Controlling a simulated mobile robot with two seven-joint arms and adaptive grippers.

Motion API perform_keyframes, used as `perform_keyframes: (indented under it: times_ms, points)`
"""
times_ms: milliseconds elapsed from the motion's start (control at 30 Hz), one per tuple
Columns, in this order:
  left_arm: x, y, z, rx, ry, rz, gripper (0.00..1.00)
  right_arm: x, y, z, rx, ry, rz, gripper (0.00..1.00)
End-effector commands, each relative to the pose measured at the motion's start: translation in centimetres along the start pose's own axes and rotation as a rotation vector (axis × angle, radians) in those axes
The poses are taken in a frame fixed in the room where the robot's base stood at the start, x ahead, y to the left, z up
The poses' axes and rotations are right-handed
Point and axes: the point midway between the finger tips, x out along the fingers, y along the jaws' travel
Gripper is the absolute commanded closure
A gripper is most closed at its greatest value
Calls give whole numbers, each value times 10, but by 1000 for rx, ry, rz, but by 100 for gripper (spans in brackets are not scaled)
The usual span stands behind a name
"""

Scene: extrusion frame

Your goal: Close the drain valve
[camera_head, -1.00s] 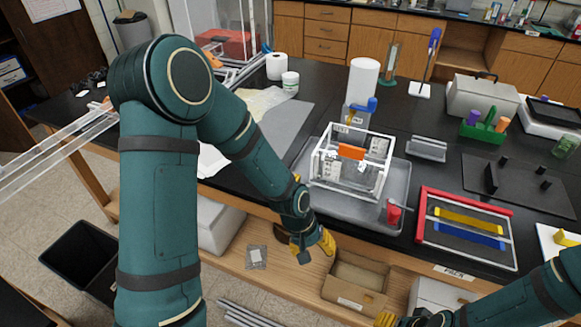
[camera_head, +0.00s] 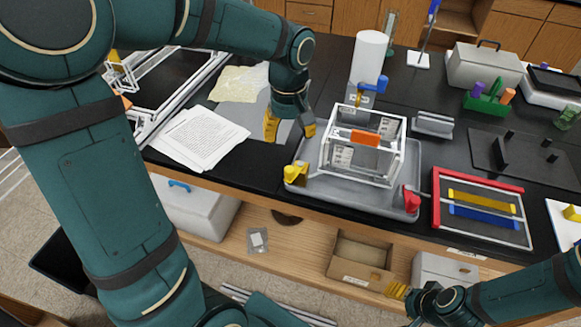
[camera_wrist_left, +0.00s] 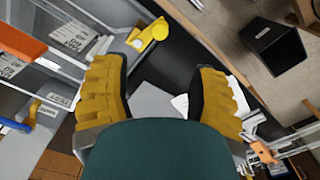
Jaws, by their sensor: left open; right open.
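A frame box of white extrusions (camera_head: 362,145) with an orange block stands in a grey tray (camera_head: 320,195). A yellow valve-like part (camera_head: 295,173) is at the tray's left front corner, and it also shows in the left wrist view (camera_wrist_left: 152,32). A red one (camera_head: 411,201) is at the front right corner, and a blue one (camera_head: 374,86) is behind the frame. I cannot tell which is the drain valve. My left gripper (camera_head: 290,129) is open and empty, above and behind the yellow part, left of the frame. My right gripper (camera_head: 398,291) is low, before the table's front edge.
White papers (camera_head: 200,138) lie left of the tray. A white cylinder (camera_head: 368,58) stands behind the frame. A red-edged panel (camera_head: 478,208) with yellow and blue bars is at the right. A cardboard box (camera_head: 360,258) sits on the shelf below.

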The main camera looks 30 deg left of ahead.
Motion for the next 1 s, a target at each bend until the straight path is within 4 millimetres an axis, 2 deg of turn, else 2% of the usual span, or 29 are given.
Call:
perform_keyframes:
  times_ms: [400,600,800,1000]
  points:
    - [80,0,1,1,-6,-2,41,12,5,6,-3,-13,-1,41]
    - [112,0,1,0,-5,-1,41,17,6,9,-5,-18,-2,41]
    - [128,0,1,2,-3,0,41,19,7,10,-6,-20,-2,41]
    - [131,0,1,2,-2,1,41,19,7,10,-6,-21,-2,41]
